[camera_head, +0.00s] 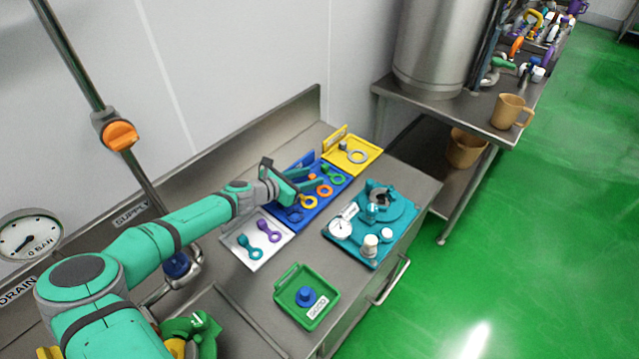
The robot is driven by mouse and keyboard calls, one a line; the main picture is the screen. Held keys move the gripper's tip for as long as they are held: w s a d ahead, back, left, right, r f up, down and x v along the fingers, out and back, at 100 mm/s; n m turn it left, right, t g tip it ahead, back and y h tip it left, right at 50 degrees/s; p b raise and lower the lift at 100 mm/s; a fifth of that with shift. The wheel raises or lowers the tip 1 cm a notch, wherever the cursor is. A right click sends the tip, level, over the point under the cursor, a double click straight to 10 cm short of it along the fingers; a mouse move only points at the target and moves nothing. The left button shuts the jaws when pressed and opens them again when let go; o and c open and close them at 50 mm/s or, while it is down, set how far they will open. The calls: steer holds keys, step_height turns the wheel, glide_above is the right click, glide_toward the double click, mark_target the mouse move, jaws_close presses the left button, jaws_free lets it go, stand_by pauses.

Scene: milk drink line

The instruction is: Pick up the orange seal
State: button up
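The orange seal (324,190), a small ring with a tab, lies on the blue tray (341,194) on the steel bench. A yellow seal (308,202), a green seal (332,174) and a blue seal (294,214) lie on the same tray. My gripper (313,178) is over the tray, just behind and left of the orange seal. Its two teal fingers look spread apart with nothing between them. The fingers and wrist hide part of the tray's left side. I cannot tell the exact height of the fingertips above the tray.
A white tray (246,264) with teal and purple seals lies to the left. A yellow tray (373,152) is behind. A teal fixture with a gauge (341,229) stands close on the right. A green tray (279,291) is in front.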

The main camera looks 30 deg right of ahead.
steer(key=shift+w+d+f, duration=0.35)
steer(key=shift+w+f, duration=0.05)
steer(key=shift+s+d, duration=0.1)
steer(key=shift+d, duration=0.05)
jaws_close()
steer(key=shift+r, duration=0.1)
